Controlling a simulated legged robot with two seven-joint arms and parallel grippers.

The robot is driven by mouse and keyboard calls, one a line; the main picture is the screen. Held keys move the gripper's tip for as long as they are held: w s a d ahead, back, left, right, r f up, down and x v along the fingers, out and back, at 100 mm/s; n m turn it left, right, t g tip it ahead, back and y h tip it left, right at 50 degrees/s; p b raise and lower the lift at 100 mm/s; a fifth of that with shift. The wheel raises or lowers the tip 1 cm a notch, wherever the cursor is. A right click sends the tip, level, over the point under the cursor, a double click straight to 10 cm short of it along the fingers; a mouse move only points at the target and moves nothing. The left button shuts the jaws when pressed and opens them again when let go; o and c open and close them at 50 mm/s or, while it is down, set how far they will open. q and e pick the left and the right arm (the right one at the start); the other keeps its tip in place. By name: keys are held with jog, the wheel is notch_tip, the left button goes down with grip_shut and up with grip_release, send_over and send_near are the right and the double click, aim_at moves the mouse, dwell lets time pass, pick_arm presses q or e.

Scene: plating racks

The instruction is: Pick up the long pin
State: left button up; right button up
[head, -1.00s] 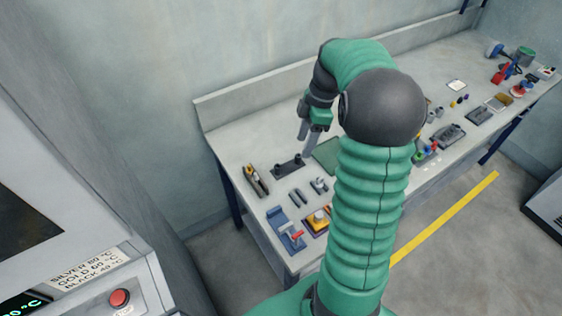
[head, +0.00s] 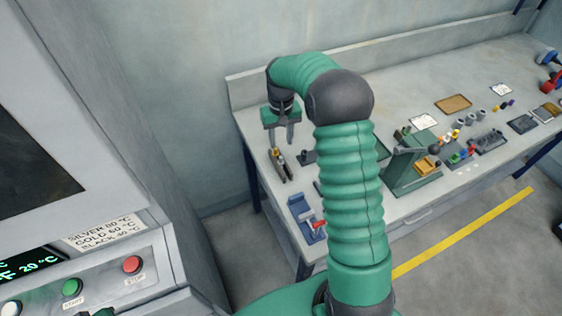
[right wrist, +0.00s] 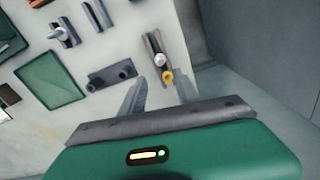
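A narrow dark holder (head: 286,173) lies near the bench's left end, below my right gripper (head: 283,142). In the right wrist view the holder (right wrist: 155,42) carries slender pieces, one with a round silver end (right wrist: 159,59) and one with a yellow end (right wrist: 167,76). I cannot tell for certain which of these is the long pin. My right gripper (right wrist: 161,86) is open, with a finger on each side of the yellow end and nothing between them in its grasp. It points down and appears above the holder, not touching it. My left gripper is not in view.
A blue fixture with a red handle (head: 308,218) stands at the bench's near edge. A green stand (head: 402,173) and small parts are further right. The wall is close behind the bench.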

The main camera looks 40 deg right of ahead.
aim_at(281, 157)
notch_tip(281, 157, down, 2)
jog(key=shift+f, duration=0.2)
jog(key=f, duration=0.1)
jog(key=f+p, duration=0.1)
jog(key=f, duration=0.2)
jog(key=shift+s+a+f, duration=0.35)
jog(key=shift+f, duration=0.05)
jog(key=shift+w+f, duration=0.1)
jog(key=shift+f, duration=0.1)
jog(key=shift+d, duration=0.1)
grip_shut()
